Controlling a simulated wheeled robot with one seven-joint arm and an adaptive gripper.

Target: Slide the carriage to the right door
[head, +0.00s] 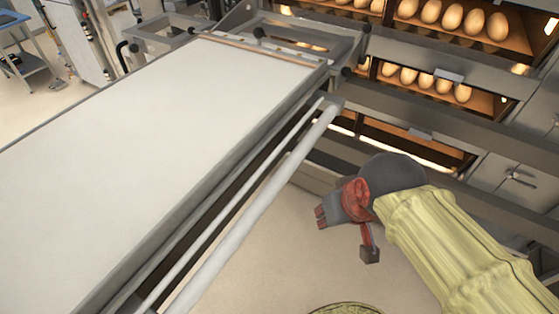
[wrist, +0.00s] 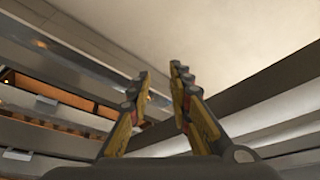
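The carriage (head: 150,130) is a long loader with a pale flat belt in a grey metal frame, filling the left of the head view. Its far end reaches the oven front. A light metal bar (head: 265,185) runs along its right side. My gripper (head: 320,217) is to the right of this bar, apart from it, over the floor. In the wrist view its two fingers (wrist: 160,72) stand apart with nothing between them. The oven decks (head: 430,85) glow orange at the upper right, with rows of pale loaves. I cannot tell which opening is the right door.
Grey oven ledges and handles (head: 420,134) lie behind and to the right of my gripper. Open beige floor (head: 300,265) shows below it. A blue-framed table (head: 28,65) stands at the far left. A round, patterned yellowish object (head: 345,309) shows at the bottom edge.

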